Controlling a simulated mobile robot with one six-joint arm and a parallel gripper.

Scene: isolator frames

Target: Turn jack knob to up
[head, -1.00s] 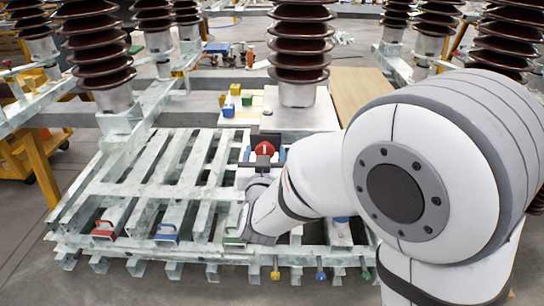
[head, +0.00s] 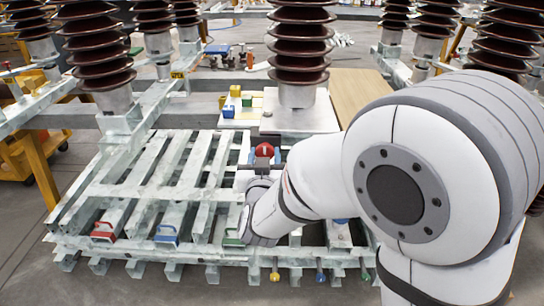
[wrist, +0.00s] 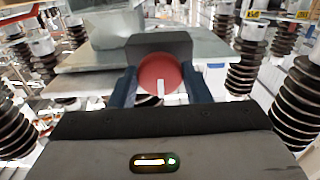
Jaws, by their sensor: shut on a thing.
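The jack knob (head: 264,150) is a round red knob near the middle of the head view, in front of the central insulator. It also shows in the wrist view (wrist: 157,70), in front of a dark grey block (wrist: 158,43). A white mark on its face runs from near the centre to the lower rim in the wrist view. My gripper (head: 265,159) has its blue fingers on either side of the knob and is shut on it. In the wrist view my gripper (wrist: 160,84) has one finger at each side of the red face.
A slatted metal frame (head: 150,192) fills the front left. Red (head: 103,231), blue (head: 166,233) and green handles sit along its front edge. Tall brown ribbed insulators (head: 300,45) stand behind. A wooden board (head: 360,97) lies at the back right.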

